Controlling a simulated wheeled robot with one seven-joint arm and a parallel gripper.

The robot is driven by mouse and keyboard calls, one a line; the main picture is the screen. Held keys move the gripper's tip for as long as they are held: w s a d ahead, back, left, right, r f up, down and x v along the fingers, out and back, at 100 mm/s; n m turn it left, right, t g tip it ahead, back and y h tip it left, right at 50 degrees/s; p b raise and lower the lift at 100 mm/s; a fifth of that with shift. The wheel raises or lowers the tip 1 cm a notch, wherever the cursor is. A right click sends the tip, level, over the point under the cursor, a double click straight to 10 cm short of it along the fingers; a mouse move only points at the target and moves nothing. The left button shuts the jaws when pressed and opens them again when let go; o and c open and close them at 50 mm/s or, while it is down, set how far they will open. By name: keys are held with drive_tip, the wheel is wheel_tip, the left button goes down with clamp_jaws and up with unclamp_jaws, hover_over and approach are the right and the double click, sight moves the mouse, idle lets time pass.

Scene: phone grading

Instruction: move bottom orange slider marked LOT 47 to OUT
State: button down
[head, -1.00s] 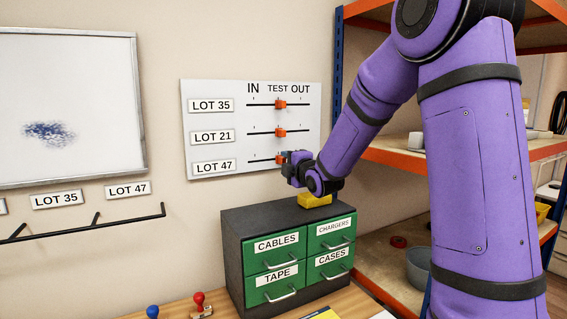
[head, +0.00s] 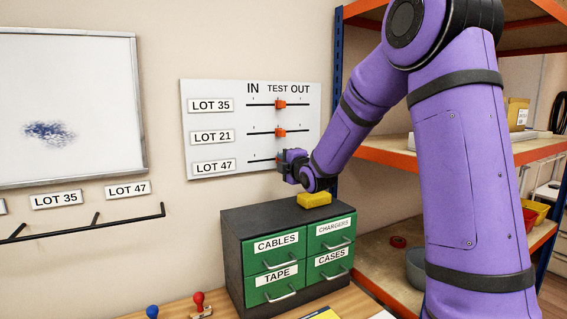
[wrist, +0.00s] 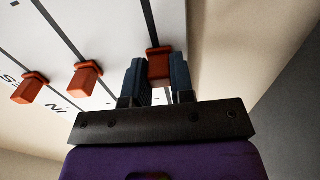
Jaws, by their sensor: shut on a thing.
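The white board (head: 225,90) on the wall bears three horizontal tracks headed IN, TEST and OUT. The bottom orange slider (wrist: 158,66), on the row marked LOT 47 (head: 213,167), is between my two fingers in the wrist view. My gripper (wrist: 158,82) is shut on it. In the head view my gripper (head: 281,160) covers most of this slider, which is near TEST, in line with the others. The top slider (head: 280,104) on LOT 35 and the middle slider (head: 280,133) on LOT 21 both stand at TEST.
A dark cabinet (head: 233,248) with green drawers stands below the board. A yellow block (head: 314,200) lies on its top, just under my wrist. An orange and blue shelf rack (head: 375,156) stands to the right, behind my arm. A whiteboard (head: 75,75) hangs at left.

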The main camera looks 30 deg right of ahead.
drive_tip(key=d, duration=0.8)
drive_tip(key=shift+d, duration=0.15)
drive_tip(key=c, duration=1)
unclamp_jaws()
drive_tip(key=shift+o, duration=0.2)
drive_tip(key=s, duration=1.1)
drive_tip(key=shift+w, duration=0.1)
